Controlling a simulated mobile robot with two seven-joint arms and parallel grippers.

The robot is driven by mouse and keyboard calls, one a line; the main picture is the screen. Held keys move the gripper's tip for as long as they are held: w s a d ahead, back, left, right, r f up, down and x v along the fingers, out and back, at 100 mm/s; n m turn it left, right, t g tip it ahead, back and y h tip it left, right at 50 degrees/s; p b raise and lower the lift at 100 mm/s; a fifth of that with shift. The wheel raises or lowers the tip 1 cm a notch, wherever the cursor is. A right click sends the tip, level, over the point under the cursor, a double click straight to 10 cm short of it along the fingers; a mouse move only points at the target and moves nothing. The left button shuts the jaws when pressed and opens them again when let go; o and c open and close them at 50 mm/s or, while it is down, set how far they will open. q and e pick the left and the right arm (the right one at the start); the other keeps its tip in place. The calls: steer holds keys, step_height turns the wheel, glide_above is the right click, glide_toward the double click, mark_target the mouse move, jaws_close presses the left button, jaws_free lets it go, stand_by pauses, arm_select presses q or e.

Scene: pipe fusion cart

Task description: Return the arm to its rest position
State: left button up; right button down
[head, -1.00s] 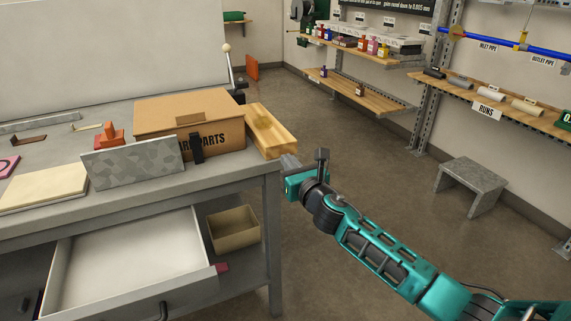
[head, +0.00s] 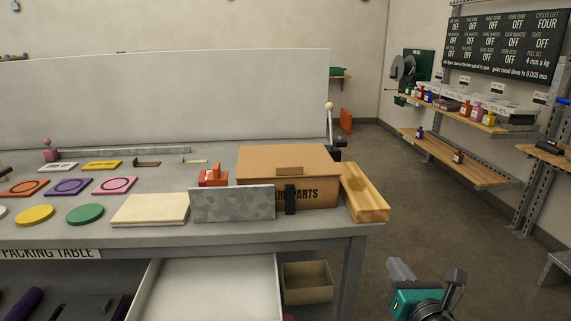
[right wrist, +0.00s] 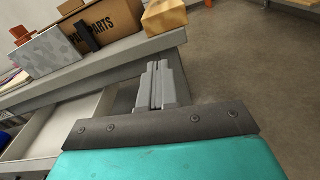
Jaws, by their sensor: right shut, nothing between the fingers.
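My right gripper (head: 401,272) is at the bottom right of the head view, beyond the right end of the packing table (head: 330,238). In the right wrist view its grey fingers (right wrist: 157,84) are closed together with nothing between them. It touches nothing that I can see and hangs over the floor side of the table corner. Most of my right arm is below the edge of the head view. My left gripper is not in view.
The table holds a parts box (head: 262,165), a wooden block (head: 364,192), a grey speckled panel (head: 232,204) and several coloured discs. A drawer (head: 210,290) stands open below. Shelves (head: 455,158) line the right wall. Floor (head: 405,215) right of the table is clear.

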arm_select(q)
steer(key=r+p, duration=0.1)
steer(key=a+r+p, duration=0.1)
steer(key=p, duration=0.1)
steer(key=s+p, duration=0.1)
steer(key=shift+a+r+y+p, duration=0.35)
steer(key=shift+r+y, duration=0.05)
arm_select(e)
steer(key=s+a+f+m+g, duration=0.2)
steer(key=s+m, duration=0.4)
steer(key=m, duration=0.4)
steer(key=s+a+f+m+g+y, duration=0.1)
steer(key=s+a+f+m+g, duration=0.1)
steer(key=s+a+f+m, duration=0.2)
steer(key=s+a+f+m+g+y, duration=0.1)
steer(key=s+f+m, duration=0.7)
steer(key=m, duration=0.9)
steer(key=shift+s+a+m+g, duration=0.4)
steer(key=shift+s+a+g, duration=0.5)
steer(key=shift+s+a, duration=0.3)
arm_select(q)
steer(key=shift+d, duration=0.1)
